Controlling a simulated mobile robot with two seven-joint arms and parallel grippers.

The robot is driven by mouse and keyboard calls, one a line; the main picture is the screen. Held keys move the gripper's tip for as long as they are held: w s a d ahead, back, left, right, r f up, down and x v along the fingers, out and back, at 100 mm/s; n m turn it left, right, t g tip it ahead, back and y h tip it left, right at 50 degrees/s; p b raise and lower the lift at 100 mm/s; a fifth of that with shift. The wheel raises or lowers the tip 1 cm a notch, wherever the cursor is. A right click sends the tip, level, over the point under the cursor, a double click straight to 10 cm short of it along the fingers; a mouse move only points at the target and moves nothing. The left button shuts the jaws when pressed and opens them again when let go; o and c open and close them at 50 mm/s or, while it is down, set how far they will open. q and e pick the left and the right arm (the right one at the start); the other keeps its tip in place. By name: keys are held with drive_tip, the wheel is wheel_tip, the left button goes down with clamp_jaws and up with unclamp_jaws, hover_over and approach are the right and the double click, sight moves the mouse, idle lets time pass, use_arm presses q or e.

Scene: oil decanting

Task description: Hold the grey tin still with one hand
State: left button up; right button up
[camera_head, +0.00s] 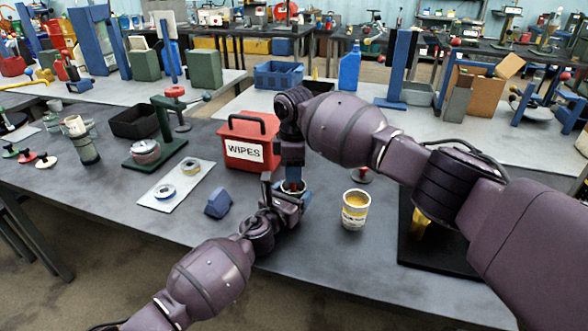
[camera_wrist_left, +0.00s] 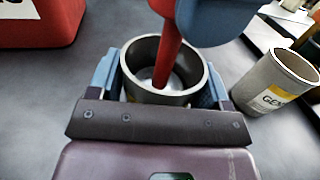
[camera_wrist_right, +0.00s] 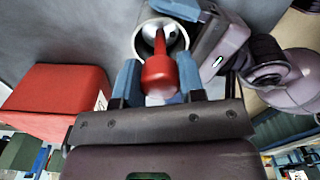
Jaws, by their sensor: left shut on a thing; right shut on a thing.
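The grey tin (camera_wrist_left: 160,97) stands on the table, with my left gripper (camera_head: 290,197) shut around its sides. In the left wrist view the blue fingers lie on opposite walls below the open rim. My right gripper (camera_head: 292,168) is above the tin, pointing down, shut on a red-handled tool (camera_wrist_right: 160,74). The tool's red shaft (camera_wrist_left: 167,62) reaches down inside the tin. Its lower end is hard to make out. In the head view the tin is mostly hidden by my grippers; only part of its rim (camera_head: 293,186) shows.
A labelled tin (camera_head: 355,210) with a yellowish top stands to the right. A red WIPES box (camera_head: 240,160) stands close behind on the left. A blue block (camera_head: 219,203) and a white board (camera_head: 172,201) lie left. A black tray (camera_head: 430,255) lies right, under my right arm.

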drive_tip(key=shift+r, duration=2.05)
use_arm(q)
drive_tip(key=o, duration=1.3)
drive_tip(key=shift+o, duration=0.2)
drive_tip(key=shift+s+a, duration=0.1)
drive_tip(key=shift+s, duration=0.05)
drive_tip(key=shift+s+a, duration=0.2)
drive_tip(key=shift+s, duration=0.1)
use_arm(e)
drive_tip(key=shift+r, duration=0.35)
use_arm(q)
drive_tip(key=p+v, duration=0.2)
drive_tip(key=v, duration=0.7)
drive_tip(key=shift+s+a, duration=0.15)
drive_tip(key=shift+s, duration=0.15)
use_arm(e)
wheel_tip(320, 180, up, 4)
drive_tip(key=shift+s+r, duration=0.1)
use_arm(q)
drive_tip(key=shift+s+a, duration=0.3)
drive_tip(key=shift+s, duration=0.25)
use_arm(e)
drive_tip(key=shift+r, duration=0.1)
